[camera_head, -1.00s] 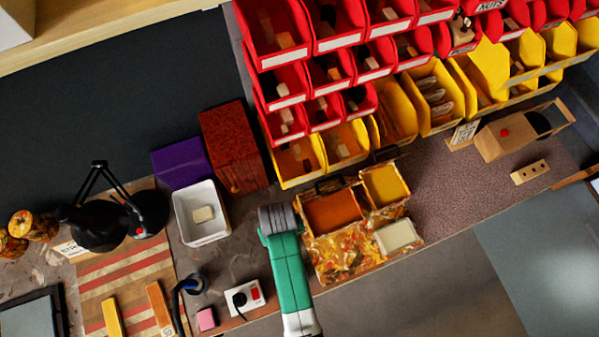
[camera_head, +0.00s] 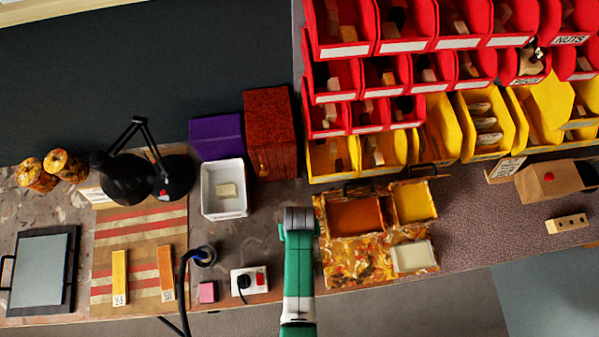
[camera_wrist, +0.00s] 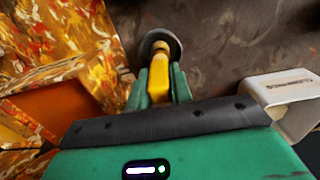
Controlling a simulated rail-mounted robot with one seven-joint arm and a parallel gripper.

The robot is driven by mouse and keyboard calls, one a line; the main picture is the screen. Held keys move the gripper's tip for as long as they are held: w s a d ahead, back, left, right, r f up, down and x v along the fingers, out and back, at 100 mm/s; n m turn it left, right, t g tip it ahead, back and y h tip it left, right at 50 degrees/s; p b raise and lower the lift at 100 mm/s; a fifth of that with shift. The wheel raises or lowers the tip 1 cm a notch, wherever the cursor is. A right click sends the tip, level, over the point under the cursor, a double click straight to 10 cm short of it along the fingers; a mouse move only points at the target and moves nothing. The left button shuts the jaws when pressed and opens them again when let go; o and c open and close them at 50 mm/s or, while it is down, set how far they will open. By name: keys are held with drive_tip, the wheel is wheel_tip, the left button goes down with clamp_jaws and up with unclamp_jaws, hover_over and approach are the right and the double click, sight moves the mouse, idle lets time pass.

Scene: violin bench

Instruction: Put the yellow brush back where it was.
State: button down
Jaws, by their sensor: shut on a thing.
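The yellow brush (camera_wrist: 159,74) shows in the wrist view between the two green fingers of my gripper (camera_wrist: 160,90), which is shut on its yellow handle. A round dark end with a tan collar lies beyond the fingertips. In the head view my gripper (camera_head: 298,222) is over the bench, just left of the paint-stained tray (camera_head: 345,270); the fingers and brush are hidden there beneath my arm. I cannot tell whether the brush touches the bench.
The tray has orange, yellow and cream parts. A white tub (camera_head: 208,210), a power socket (camera_head: 242,285) and a pink block (camera_head: 208,292) stand to the left. Red and yellow bins (camera_head: 440,120) rise behind. A small bare bench patch lies between tub and tray.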

drive_tip(key=shift+f, duration=0.15)
drive_tip(key=c, duration=1.3)
unclamp_jaws()
drive_tip(key=shift+o, duration=0.2)
wheel_tip(320, 180, up, 12)
drive_tip(key=shift+r+p, duration=0.2)
drive_tip(key=shift+p, duration=0.65)
